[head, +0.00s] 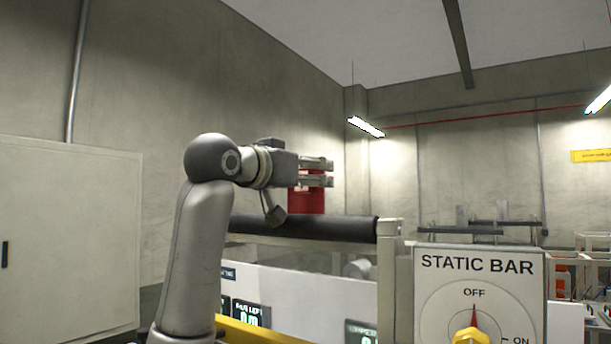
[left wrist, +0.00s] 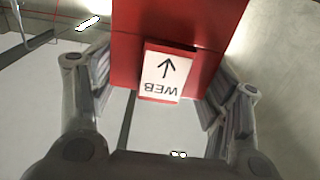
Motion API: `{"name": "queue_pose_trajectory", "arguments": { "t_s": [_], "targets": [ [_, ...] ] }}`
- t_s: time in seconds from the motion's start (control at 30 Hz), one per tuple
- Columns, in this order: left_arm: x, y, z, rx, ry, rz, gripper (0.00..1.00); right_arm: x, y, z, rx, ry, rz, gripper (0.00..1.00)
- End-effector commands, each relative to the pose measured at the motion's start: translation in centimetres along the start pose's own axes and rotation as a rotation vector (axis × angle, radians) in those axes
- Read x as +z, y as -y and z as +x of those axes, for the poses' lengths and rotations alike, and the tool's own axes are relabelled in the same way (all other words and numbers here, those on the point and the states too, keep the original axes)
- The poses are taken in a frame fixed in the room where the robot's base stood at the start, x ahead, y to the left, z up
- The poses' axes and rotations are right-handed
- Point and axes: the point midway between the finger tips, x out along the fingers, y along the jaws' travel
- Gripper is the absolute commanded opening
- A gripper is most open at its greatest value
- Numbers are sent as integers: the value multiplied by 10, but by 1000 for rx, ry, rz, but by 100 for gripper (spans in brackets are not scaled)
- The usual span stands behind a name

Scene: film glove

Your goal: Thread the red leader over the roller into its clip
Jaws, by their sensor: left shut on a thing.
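The red leader (head: 306,201) hangs from my left gripper (head: 317,172), just above the dark roller (head: 300,226). Whether its lower edge touches the roller I cannot tell. In the left wrist view the leader (left wrist: 190,22) is a wide red sheet, with a red tab bearing a white label (left wrist: 166,75) that reads WEB with an arrow. My left gripper's fingers (left wrist: 162,88) stand on either side of this tab, shut on it. I cannot make out the clip. My right gripper is not in view.
A pale post (head: 390,270) stands at the roller's right end. A STATIC BAR panel (head: 480,265) with a yellow knob (head: 470,336) is at front right. White panels with displays (head: 250,314) and a yellow rail (head: 262,333) lie below the roller. A cabinet (head: 70,235) stands left. Above the roller is open.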

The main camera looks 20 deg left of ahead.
Motion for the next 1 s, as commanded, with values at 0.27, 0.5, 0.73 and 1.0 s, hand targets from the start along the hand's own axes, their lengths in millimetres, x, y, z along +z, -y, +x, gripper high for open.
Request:
{"name": "queue_pose_trajectory", "arguments": {
  "t_s": [0.27,0.5,0.73,1.0],
  "targets": [
    [0,0,0,0,-1,0,46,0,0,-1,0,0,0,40],
    [3,0,0,0,0,0,46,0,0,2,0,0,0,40],
    [8,0,0,0,1,0,46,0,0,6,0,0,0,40],
    [2,0,1,0,3,0,46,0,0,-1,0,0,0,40]
  ]
}}
